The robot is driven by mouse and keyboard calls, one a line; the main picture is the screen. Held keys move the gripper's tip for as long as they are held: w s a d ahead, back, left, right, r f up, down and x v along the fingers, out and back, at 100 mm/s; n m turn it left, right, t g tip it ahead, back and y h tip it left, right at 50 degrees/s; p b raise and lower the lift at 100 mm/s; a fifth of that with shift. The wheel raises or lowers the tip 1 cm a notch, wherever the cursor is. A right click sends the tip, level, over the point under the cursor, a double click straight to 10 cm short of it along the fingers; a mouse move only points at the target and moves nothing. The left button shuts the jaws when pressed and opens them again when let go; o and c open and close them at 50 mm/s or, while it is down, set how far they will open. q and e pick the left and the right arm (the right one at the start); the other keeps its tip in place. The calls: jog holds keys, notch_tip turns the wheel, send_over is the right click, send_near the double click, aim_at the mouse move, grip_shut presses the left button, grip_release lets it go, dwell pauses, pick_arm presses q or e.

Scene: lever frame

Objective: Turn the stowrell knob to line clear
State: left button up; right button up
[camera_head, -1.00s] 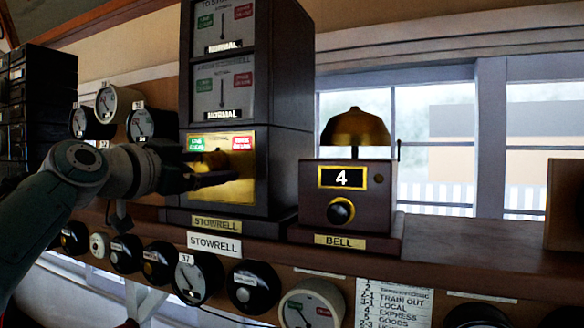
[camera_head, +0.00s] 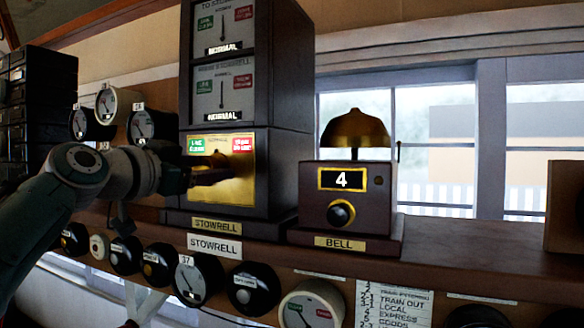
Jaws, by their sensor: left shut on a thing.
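The Stowrell instrument (camera_head: 240,195) is the lowest box of a dark stack, with a brass face, a green label at upper left and a red label at upper right. My left gripper (camera_head: 212,172) is at the middle of this face, coming in from the left, and is shut on the Stowrell knob. The knob itself is mostly hidden by the gripper, so I cannot tell its angle. A brass plate below reads STOWRELL. My right gripper is not in view.
A bell box (camera_head: 345,195) with a brass dome (camera_head: 355,128) and the number 4 stands just right of the instrument. Round gauges (camera_head: 198,278) line the shelf front below.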

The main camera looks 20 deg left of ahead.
pick_arm(q)
jog(key=shift+n+p, duration=0.35)
jog(key=shift+n, duration=1.15)
jog(key=shift+f, duration=0.15)
jog(key=shift+n+p, duration=0.7)
jog(key=shift+n, duration=1.5)
jog(key=o, duration=1.5)
jog(key=shift+c, duration=0.2)
